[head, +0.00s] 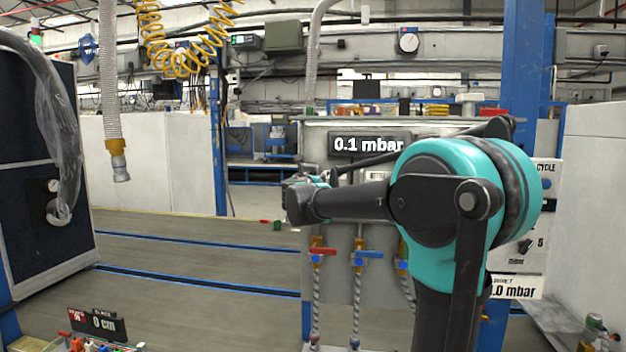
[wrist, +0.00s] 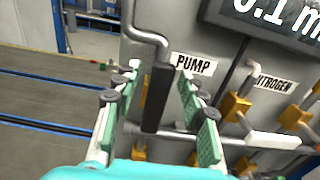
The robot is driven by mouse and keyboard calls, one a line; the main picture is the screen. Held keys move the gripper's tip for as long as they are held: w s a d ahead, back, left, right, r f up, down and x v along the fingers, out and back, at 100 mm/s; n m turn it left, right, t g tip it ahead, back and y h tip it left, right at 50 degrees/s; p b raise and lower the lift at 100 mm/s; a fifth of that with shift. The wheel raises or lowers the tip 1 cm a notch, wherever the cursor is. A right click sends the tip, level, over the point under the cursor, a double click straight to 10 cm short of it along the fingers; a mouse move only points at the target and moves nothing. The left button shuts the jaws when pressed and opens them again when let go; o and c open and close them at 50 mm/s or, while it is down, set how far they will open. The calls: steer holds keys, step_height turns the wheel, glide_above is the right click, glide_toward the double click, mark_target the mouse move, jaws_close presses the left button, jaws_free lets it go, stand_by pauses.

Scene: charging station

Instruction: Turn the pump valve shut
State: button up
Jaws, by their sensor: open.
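In the wrist view a dark upright handle (wrist: 156,100) hangs from a bent grey rod (wrist: 146,32), beside the PUMP label (wrist: 195,66) on the grey panel. My gripper (wrist: 158,78) is open, with one green-padded finger on each side of the handle. The handle stands between the fingers, and gaps show on both sides of it. Whether the handle is at the depth of the pads is hard to tell. In the head view my gripper (head: 305,184) is small, in front of the panel, and my arm hides the pump handle or blends with it.
The pressure display (head: 368,145) reads 0.1 mbar. Below are a red-lever valve (head: 322,251) and a blue-lever valve (head: 369,255) with hoses. In the wrist view, yellow fittings (wrist: 236,106) and the NITROGEN label (wrist: 274,83) lie right of my gripper. The floor at left is open.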

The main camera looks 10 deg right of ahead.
steer(key=shift+c, duration=0.6)
jaws_close()
steer(key=shift+d, duration=0.1)
steer(key=s+d+f+m, duration=0.2)
steer(key=d+f+m, duration=0.3)
steer(key=m, duration=1.3)
steer(key=shift+d+f, duration=0.25)
steer(key=shift+f, duration=0.3)
steer(key=shift+o, duration=0.6)
jaws_free()
